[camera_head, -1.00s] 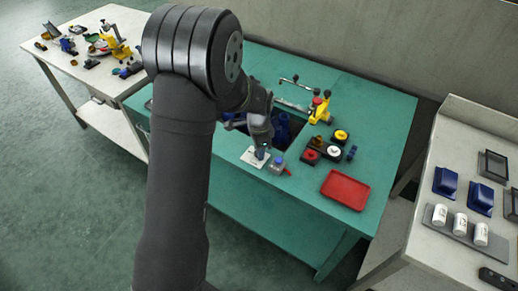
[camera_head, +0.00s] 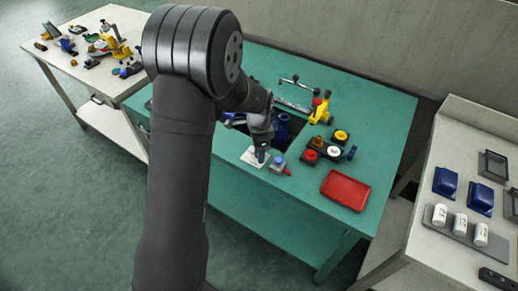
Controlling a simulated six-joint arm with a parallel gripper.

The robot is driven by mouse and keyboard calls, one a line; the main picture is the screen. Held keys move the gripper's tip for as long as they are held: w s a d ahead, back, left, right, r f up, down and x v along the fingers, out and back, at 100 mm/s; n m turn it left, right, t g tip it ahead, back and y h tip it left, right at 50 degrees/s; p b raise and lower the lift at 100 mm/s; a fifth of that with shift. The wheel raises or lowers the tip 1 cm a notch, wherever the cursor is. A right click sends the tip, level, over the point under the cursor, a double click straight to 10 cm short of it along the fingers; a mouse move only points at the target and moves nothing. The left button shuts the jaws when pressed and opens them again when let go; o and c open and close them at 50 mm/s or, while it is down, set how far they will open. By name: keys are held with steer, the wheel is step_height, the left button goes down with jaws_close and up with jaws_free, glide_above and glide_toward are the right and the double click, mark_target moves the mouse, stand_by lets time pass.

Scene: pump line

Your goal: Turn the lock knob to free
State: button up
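A white plate (camera_head: 250,157) lies on the green table near its front edge, in front of the dark opening. My gripper (camera_head: 262,152) points down over the right part of this plate. A small dark blue shape shows at the fingertips; I cannot tell whether it is the lock knob or part of my gripper. The fingers are too small and too hidden to tell open from shut. Just right of the plate stands a small grey block with a blue top (camera_head: 278,163) and a red lever (camera_head: 287,171).
A red tray (camera_head: 345,189) lies to the right. Blue parts (camera_head: 283,127) sit in the table opening.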

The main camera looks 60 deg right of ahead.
step_height(320, 180, up, 18)
steer(key=shift+f, duration=0.25)
stand_by(0.3)
stand_by(0.5)
step_height(320, 180, down, 18)
steer(key=shift+r, duration=0.2)
stand_by(0.4)
steer(key=shift+r, duration=0.1)
